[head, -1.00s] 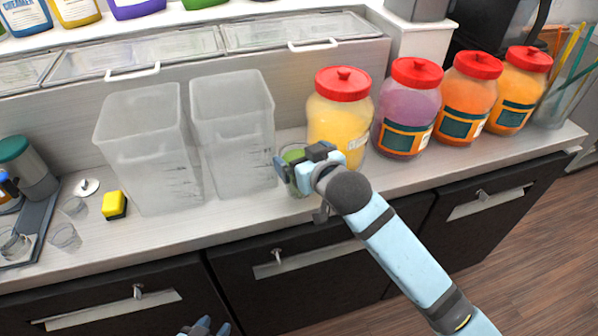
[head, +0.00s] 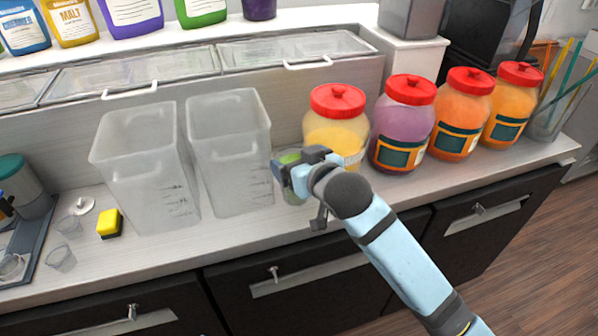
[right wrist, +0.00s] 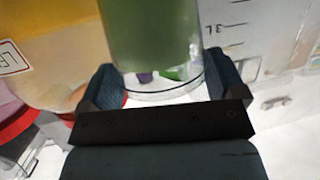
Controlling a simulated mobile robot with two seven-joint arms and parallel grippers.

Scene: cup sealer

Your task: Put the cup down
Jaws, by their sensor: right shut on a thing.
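The cup (head: 290,157) is clear with green contents, on the counter (head: 235,240) side of the yellow jar. My right gripper (head: 284,172) is shut around it and hides much of it in the head view. In the right wrist view the cup (right wrist: 152,45) stands between the two dark fingers of my right gripper (right wrist: 160,85), its clear round base showing. The cup looks upright, at or close to the counter top; I cannot tell whether its base touches. My left gripper is not in view.
Two clear bins (head: 145,165) (head: 230,150) stand left of the cup. A yellow jar with a red lid (head: 336,125) is close behind it, with more jars (head: 403,122) to the right. A yellow sponge (head: 109,223) and small glasses sit far left. The front counter strip is clear.

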